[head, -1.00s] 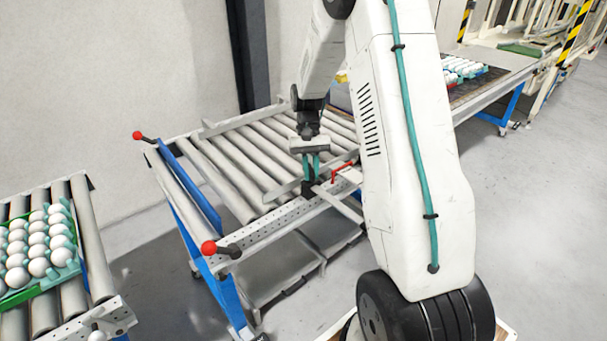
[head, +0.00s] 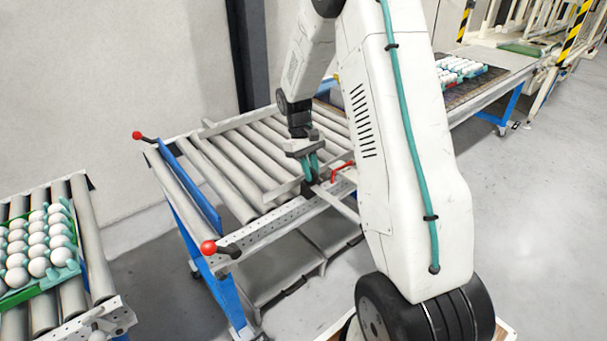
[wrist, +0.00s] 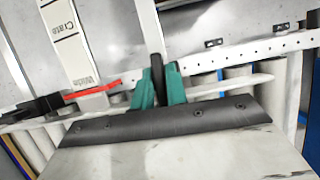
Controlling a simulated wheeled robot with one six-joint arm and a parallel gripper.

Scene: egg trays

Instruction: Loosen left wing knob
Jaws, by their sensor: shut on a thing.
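My gripper (head: 309,172) is down at the front rail (head: 262,226) of the roller table, with its teal fingers close together. In the wrist view, the fingers (wrist: 158,82) are shut on a narrow dark upright piece, the wing knob (wrist: 157,68). The fingers cover part of it, and its base is hidden behind them.
A red handle (head: 342,167) is just right of my gripper. Red-ball levers (head: 208,247) stand at the table's left corners, beside a blue guide (head: 190,186). Egg trays sit on the left conveyor (head: 78,295) and the far right one (head: 480,95). The rollers (head: 215,165) are empty.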

